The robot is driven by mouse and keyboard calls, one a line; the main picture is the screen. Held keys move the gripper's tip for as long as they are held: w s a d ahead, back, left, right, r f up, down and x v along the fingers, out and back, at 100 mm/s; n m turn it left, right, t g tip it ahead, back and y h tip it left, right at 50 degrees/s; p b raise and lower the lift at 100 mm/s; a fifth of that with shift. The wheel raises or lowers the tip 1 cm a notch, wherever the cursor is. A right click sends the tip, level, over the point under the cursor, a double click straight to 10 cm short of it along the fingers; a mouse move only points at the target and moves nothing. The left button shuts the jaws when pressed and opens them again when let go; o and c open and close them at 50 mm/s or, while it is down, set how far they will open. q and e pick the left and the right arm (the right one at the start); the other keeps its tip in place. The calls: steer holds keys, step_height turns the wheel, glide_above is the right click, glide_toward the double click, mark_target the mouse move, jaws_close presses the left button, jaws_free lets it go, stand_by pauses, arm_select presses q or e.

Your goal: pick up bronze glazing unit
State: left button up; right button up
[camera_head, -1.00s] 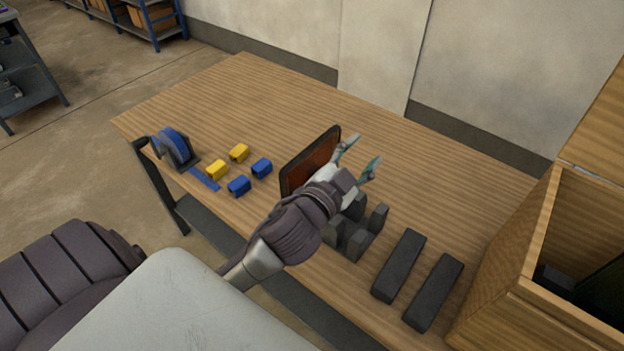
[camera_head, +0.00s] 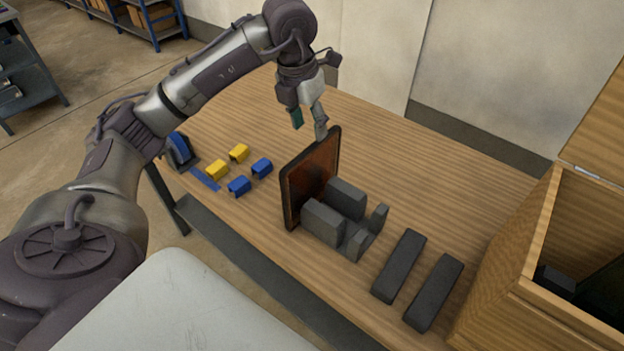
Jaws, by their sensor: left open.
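The bronze glazing unit (camera_head: 310,182) is a dark-framed, brown-orange panel standing upright on the wooden table, next to dark grey blocks (camera_head: 324,222) that hide part of its lower right side. My left gripper (camera_head: 309,128) is above the unit's top far corner, fingers pointing down and spread apart. One fingertip is close to the unit's top edge; I cannot tell whether it touches. Nothing is between the fingers. My right gripper is not in view.
Several yellow and blue blocks (camera_head: 238,186) and a blue tape dispenser (camera_head: 180,150) lie left of the unit. Two long dark bars (camera_head: 399,265) lie to the right, before an open wooden crate (camera_head: 515,290). The table's back right is clear.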

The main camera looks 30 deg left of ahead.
mark_target(309, 148)
arm_select(q)
steer(key=f, duration=0.2)
steer(key=f+p, duration=0.1)
steer(key=f, duration=0.2)
steer(key=w+f, duration=0.1)
steer(key=f, duration=0.2)
steer(key=shift+a+p, duration=0.3)
steer(key=shift+a, duration=0.1)
steer(key=f+p, duration=0.1)
steer(key=f, duration=0.1)
steer(key=w+f+p, duration=0.1)
steer(key=f, duration=0.1)
steer(key=shift+w+d+f, duration=0.15)
steer(key=shift+d+f, duration=0.05)
steer(key=shift+f, duration=0.45)
steer(key=c, duration=0.9)
jaws_close()
steer(key=shift+w+r, duration=0.15)
